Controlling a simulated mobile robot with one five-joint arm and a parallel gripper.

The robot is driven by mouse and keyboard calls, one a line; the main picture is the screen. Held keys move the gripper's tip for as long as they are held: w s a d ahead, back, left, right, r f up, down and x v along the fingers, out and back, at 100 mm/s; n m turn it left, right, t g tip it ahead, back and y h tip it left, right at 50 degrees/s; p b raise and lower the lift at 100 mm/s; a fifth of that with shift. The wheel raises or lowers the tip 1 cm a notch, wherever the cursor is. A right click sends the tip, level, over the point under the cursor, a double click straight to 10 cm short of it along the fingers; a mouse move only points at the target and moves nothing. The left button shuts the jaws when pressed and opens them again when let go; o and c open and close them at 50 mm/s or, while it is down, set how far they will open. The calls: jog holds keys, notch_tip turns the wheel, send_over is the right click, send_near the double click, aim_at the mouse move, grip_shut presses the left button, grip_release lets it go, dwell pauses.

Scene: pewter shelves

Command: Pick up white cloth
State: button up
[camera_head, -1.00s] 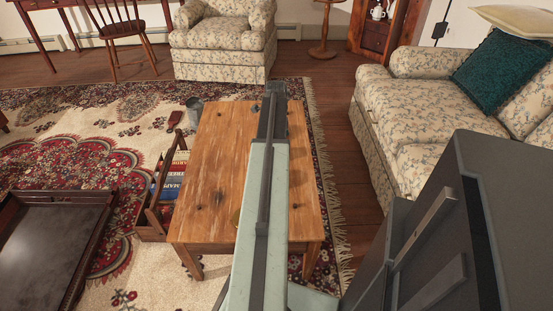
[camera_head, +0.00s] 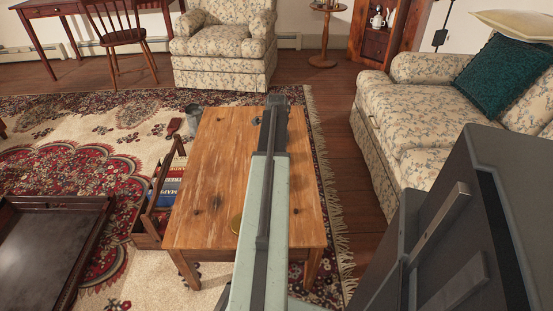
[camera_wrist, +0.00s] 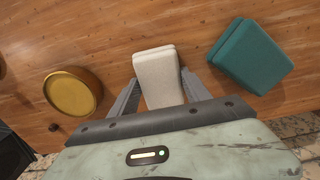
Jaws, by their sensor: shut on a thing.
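The white cloth (camera_wrist: 158,75) is a folded off-white block in the wrist view. My gripper (camera_wrist: 159,88) has one finger on each side of it, shut on it, above the wooden table (camera_wrist: 110,30). I cannot tell whether the cloth still touches the table top. In the head view my own arm hides the cloth and the gripper's fingers over the table (camera_head: 205,170).
A folded teal cloth (camera_wrist: 249,56) lies right of the white one. A round gold dish (camera_wrist: 73,92) is to the left. A book rack (camera_head: 158,200) stands left of the table, a floral sofa (camera_head: 420,105) right.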

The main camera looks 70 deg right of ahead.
notch_tip(320, 180, up, 4)
jog(key=p, duration=0.3)
jog(key=shift+f+p, duration=0.1)
jog(key=shift+p, duration=0.2)
jog(key=s+a, duration=0.1)
jog(key=a, duration=0.4)
jog(key=s+a, duration=0.2)
jog(key=a, duration=0.3)
jog(key=s+a+r+p, duration=0.1)
jog(key=s+a, duration=0.1)
jog(key=a, duration=0.3)
jog(key=shift+s+r, duration=0.1)
jog(key=shift+s, duration=0.15)
jog(key=o, duration=0.7)
jog(key=c, duration=0.6)
